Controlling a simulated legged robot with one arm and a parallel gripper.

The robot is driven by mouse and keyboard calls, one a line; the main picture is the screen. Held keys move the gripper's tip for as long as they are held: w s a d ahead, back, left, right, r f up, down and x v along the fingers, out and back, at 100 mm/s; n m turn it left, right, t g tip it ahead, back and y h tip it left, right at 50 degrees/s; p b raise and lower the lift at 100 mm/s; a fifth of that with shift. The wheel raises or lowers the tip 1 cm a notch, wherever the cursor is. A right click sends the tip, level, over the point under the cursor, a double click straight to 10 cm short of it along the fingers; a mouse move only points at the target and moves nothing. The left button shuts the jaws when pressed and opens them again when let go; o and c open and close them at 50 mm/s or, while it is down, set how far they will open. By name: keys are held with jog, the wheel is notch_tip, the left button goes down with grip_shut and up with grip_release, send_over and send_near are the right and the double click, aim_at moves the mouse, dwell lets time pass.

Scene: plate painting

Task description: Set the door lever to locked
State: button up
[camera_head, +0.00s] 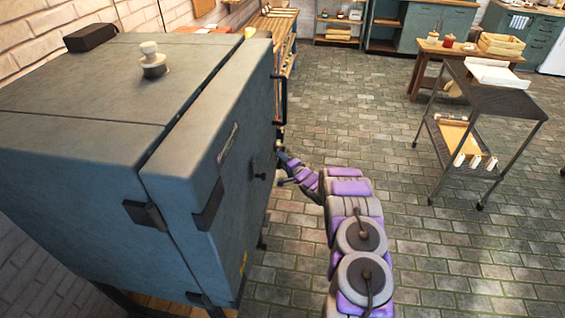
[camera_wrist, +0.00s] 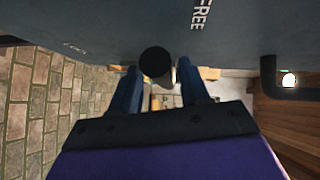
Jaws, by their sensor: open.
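The grey kiln (camera_head: 90,90) stands at the left with its door (camera_head: 205,130) facing right. My gripper (camera_head: 283,160) is beside the door's front face in the head view. In the wrist view my gripper (camera_wrist: 158,75) is open, its two blue fingers pointing up toward the grey door. A round black end (camera_wrist: 156,60), likely the door lever, shows between the fingertips, apparently not clamped. The word FREE (camera_wrist: 201,14) is on the door to the upper right, and a small, faint word (camera_wrist: 74,48) is at the left. The lever's angle is hard to tell.
A black bar handle (camera_head: 282,100) is on the door's far side; a dark bar also shows at the wrist view's right (camera_wrist: 290,92). A metal cart (camera_head: 490,100) stands right. A wooden table (camera_head: 470,52) is behind it. The paved floor (camera_head: 450,260) at right is clear.

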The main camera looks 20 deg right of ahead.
jog(key=shift+w+a+r, duration=0.1)
jog(key=shift+w+a, duration=0.05)
jog(key=shift+a, duration=0.65)
jog(key=shift+d, duration=0.6)
jog(key=c, duration=0.6)
jog(key=shift+c, duration=0.8)
jog(key=shift+a, duration=0.3)
grip_shut()
